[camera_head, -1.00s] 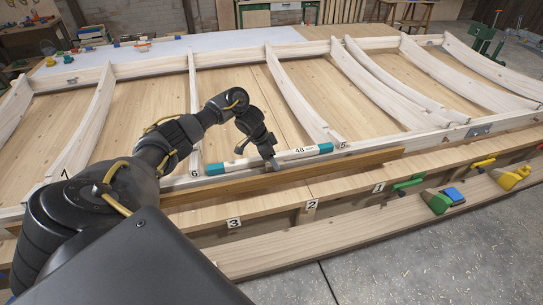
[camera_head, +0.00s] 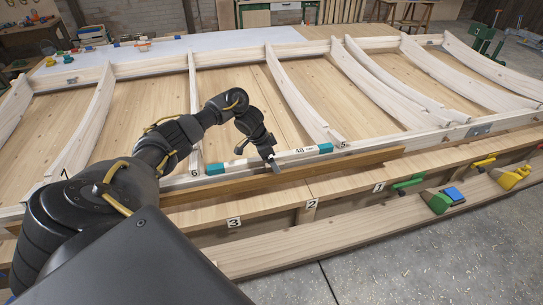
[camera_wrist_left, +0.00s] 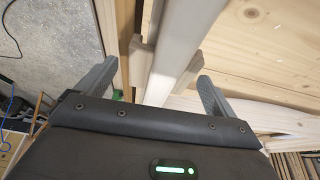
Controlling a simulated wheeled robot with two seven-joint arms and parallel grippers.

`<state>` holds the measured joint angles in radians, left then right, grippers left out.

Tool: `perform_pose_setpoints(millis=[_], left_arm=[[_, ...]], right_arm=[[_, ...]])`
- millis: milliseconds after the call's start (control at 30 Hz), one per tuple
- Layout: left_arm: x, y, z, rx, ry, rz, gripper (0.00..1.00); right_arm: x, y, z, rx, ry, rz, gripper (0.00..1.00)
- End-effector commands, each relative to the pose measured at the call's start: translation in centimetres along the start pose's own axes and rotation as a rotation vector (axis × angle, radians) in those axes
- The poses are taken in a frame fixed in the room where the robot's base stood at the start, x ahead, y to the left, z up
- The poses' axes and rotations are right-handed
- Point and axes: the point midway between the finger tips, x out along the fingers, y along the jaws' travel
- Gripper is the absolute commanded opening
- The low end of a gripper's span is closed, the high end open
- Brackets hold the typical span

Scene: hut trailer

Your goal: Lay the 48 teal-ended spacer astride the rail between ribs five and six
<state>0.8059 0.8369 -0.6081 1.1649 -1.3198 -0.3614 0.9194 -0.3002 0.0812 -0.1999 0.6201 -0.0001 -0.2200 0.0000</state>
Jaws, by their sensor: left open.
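The spacer (camera_head: 292,156) is a pale bar with teal ends and the number 48. It lies lengthwise along the front rail (camera_head: 365,139) between rib five (camera_head: 300,105) and rib six (camera_head: 194,110). How its underside sits on the rail is hidden. My left gripper (camera_head: 272,164) is at the middle of the spacer, with a finger in front of it. In the left wrist view my left gripper (camera_wrist_left: 155,88) is open, its fingers apart on either side of a pale bar (camera_wrist_left: 178,45). My right gripper is not in view.
A brown wooden strip (camera_head: 350,165) runs in front of the rail. Number plates 1, 2 and 3 mark the front ledge. Bare boards lie behind the rail.

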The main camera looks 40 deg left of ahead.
Motion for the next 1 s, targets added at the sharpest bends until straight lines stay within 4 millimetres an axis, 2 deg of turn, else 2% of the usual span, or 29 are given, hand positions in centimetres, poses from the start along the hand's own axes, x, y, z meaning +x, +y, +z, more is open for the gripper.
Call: perform_pose_setpoints(millis=[267, 400, 500, 700, 1000], left_arm=[[-4.7, -0.2, -0.1, 0.003, 0.004, -0.006, 0.93], [-7.7, -0.2, -0.1, 0.003, 0.002, -0.006, 0.93], [-9.1, -0.2, -0.1, 0.003, 0.002, -0.005, 0.93], [-10.4, -0.1, -0.1, 0.001, 0.001, -0.002, 0.93], [-10.4, -0.1, -0.1, 0.0, 0.001, -0.001, 0.93]], right_arm=[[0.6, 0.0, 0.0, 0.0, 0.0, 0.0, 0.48], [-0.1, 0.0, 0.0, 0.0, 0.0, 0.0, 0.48], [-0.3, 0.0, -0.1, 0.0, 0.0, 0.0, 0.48], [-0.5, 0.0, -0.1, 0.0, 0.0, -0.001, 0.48], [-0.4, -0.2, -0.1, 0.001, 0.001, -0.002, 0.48]])
